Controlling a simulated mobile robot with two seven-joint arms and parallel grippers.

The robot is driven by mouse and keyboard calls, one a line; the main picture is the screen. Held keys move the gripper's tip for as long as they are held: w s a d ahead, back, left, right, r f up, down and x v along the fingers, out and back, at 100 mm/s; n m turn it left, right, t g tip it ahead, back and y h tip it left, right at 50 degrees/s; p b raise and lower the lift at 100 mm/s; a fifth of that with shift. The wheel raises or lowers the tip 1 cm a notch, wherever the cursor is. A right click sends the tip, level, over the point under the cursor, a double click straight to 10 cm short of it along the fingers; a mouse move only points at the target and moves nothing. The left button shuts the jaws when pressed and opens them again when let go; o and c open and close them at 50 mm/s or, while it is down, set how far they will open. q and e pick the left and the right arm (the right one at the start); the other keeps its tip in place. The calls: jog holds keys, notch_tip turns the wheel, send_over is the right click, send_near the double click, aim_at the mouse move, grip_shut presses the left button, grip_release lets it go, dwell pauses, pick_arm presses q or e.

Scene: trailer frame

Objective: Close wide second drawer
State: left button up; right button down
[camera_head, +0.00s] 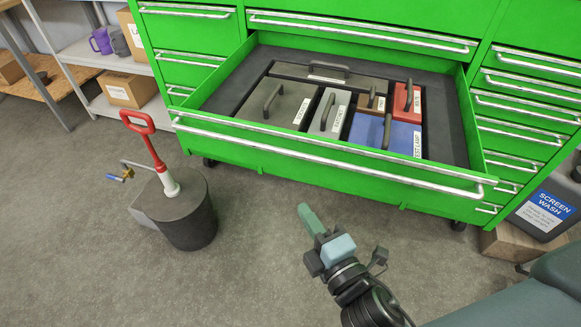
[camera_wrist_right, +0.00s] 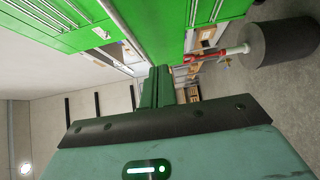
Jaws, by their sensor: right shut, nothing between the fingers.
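The wide drawer (camera_head: 320,160) of the green tool cabinet is pulled far out. A long silver handle bar (camera_head: 330,157) runs along its front. Inside lie several labelled cases with handles, among them a grey one (camera_head: 278,108), a blue one (camera_head: 400,138) and a red one (camera_head: 407,96). My right gripper (camera_head: 310,220) is shut and empty, in front of and below the drawer's front panel, apart from the handle in the head view. In the right wrist view its closed fingers (camera_wrist_right: 156,88) point toward the green cabinet. My left gripper is not in view.
A screen wash container (camera_head: 545,210) stands at the right. Grey floor before the drawer is clear.

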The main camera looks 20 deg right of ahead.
send_near(292, 168)
jog(key=w+a+r, duration=0.4)
jog(key=a, duration=0.1)
jog(key=shift+w+d+f+p, duration=0.15)
jog(key=shift+w+d+p, duration=0.1)
jog(key=shift+w+d, duration=0.4)
jog(key=shift+w+d+f+p, duration=0.2)
jog(key=shift+w+d, duration=0.25)
jog(key=shift+w, duration=0.3)
